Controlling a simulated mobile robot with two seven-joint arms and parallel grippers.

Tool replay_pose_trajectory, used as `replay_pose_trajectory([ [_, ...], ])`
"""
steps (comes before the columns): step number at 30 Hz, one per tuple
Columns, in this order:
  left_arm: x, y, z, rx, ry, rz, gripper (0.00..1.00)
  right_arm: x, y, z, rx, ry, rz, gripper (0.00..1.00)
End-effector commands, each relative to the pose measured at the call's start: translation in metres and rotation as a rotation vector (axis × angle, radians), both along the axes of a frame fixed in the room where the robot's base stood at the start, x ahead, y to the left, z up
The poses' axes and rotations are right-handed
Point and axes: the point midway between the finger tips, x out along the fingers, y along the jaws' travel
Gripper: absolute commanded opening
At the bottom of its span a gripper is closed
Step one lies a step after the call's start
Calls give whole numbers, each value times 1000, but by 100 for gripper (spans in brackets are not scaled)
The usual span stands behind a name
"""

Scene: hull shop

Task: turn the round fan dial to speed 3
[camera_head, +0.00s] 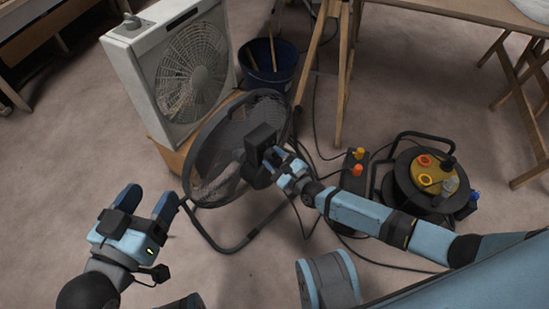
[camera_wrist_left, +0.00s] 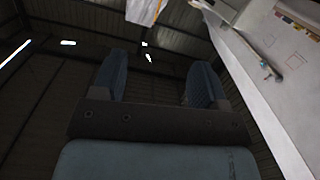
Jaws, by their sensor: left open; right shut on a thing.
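The round black floor fan (camera_head: 215,150) stands tilted on a tubular stand in the middle of the head view, with a dark boxy housing (camera_head: 262,140) at its hub. My right gripper (camera_head: 278,159) reaches in from the right and is shut at this housing, on what appears to be the dial. The dial itself and its speed marks are hidden by the gripper and too small to read. My left gripper (camera_head: 146,200) is open and empty at the left, above bare floor and apart from the fan. Its two spread fingers also show in the left wrist view (camera_wrist_left: 155,82).
A white box fan (camera_head: 120,65) with a knob on top stands behind the round fan. A dark blue bucket (camera_head: 270,65) is behind. A cable reel (camera_head: 420,180) and a box with orange buttons (camera_head: 354,170) stand right, with loose cables. Floor at left is clear.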

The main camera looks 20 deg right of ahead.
Motion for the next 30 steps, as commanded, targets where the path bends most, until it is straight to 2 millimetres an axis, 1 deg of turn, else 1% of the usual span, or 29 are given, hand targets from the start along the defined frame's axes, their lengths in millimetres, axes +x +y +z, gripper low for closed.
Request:
replay_pose_trajectory([
  [9,2,1,5,4,-16,-2,67,1,0,1,4,0,-1,20],
  [10,2,1,5,4,-16,-2,67,1,0,1,4,0,-1,48],
  [11,2,1,5,4,-16,-2,67,1,0,1,4,0,-1,55],
  [12,2,1,5,5,-16,-2,67,1,0,1,3,-1,-1,64],
  [13,2,1,5,4,-16,-2,67,1,0,1,3,-1,-1,69],
  [20,1,1,3,5,-11,-2,67,0,0,0,2,0,-1,69],
  [23,0,1,2,4,-4,-2,67,-3,-1,0,1,1,-1,69],
  [26,-1,0,2,-2,12,-4,67,-13,-6,0,0,2,0,69],
  [30,-4,-2,5,-24,45,-1,67,-39,-18,0,-1,4,0,69],
])
